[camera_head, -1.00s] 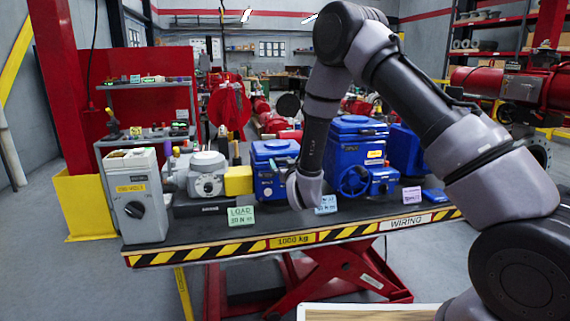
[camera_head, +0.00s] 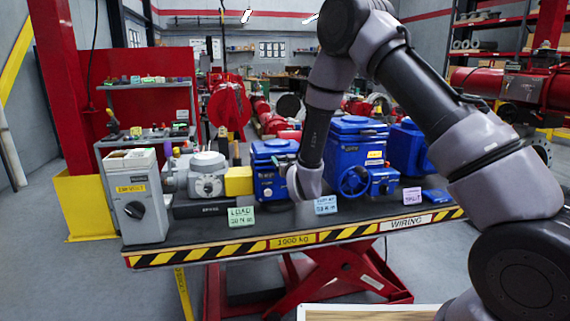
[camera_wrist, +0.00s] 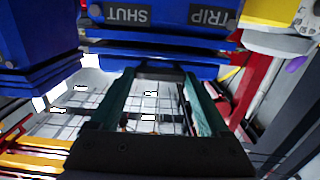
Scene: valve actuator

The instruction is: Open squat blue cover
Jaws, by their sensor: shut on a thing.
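The squat blue cover tops a small blue unit (camera_head: 272,170) on the table, between a yellow block and a taller blue unit. In the wrist view, a blue face (camera_wrist: 160,18) shows the labels SHUT and TRIP upside down. My gripper (camera_head: 293,187) is in front of and slightly right of the small unit in the head view. In the wrist view, its two fingers (camera_wrist: 157,85) stand apart, shut on a dark bar (camera_wrist: 158,72) against the blue edge. I cannot tell how far the cover is lifted; my arm hides part of that area.
The taller blue unit with a handwheel (camera_head: 356,181) stands close on the right. A yellow block (camera_head: 238,181) and grey actuator (camera_head: 207,176) stand on the left. Tags (camera_head: 241,216) stand along the front of the lift table (camera_head: 185,232), whose front strip is mostly clear.

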